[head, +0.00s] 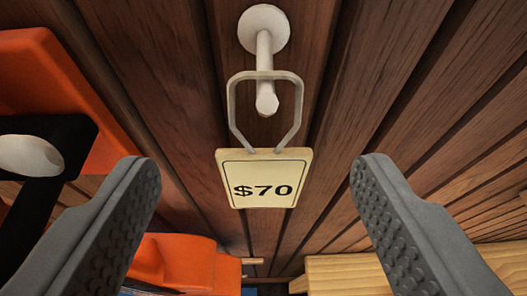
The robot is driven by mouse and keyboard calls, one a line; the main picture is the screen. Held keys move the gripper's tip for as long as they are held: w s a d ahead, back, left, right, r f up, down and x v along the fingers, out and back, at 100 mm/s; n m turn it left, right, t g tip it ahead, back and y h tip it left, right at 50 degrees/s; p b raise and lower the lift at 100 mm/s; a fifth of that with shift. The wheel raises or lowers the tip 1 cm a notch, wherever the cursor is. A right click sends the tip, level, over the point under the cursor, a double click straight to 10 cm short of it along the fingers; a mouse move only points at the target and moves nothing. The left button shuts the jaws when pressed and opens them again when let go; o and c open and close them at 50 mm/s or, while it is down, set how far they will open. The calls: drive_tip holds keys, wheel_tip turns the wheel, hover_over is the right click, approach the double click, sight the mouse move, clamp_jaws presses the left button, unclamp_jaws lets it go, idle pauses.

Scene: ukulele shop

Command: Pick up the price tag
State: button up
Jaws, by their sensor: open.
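The price tag (265,170) is a cream card with a dark border and "$70" printed on it. It hangs by a grey wire loop (233,103) over a white peg (264,62) on the brown plank wall. My gripper (257,185) is open, with one grey, studded finger at the left of the tag and one at the right. The tag shows between the fingers, with clear space on both sides, and neither finger touches it.
At the left is an orange object (40,75) with a black part bearing a white oval (30,155) in front. Another orange object (185,262) is low in the middle. A light wooden surface (370,275) is at the lower right. The wall around the tag is bare.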

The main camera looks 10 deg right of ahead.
sight(264, 155)
drive_tip(key=x, duration=0.5)
drive_tip(key=shift+s+d+f, duration=0.15)
drive_tip(key=shift+f, duration=0.1)
drive_tip(key=shift+c, duration=0.5)
drive_tip(key=c, duration=0.9)
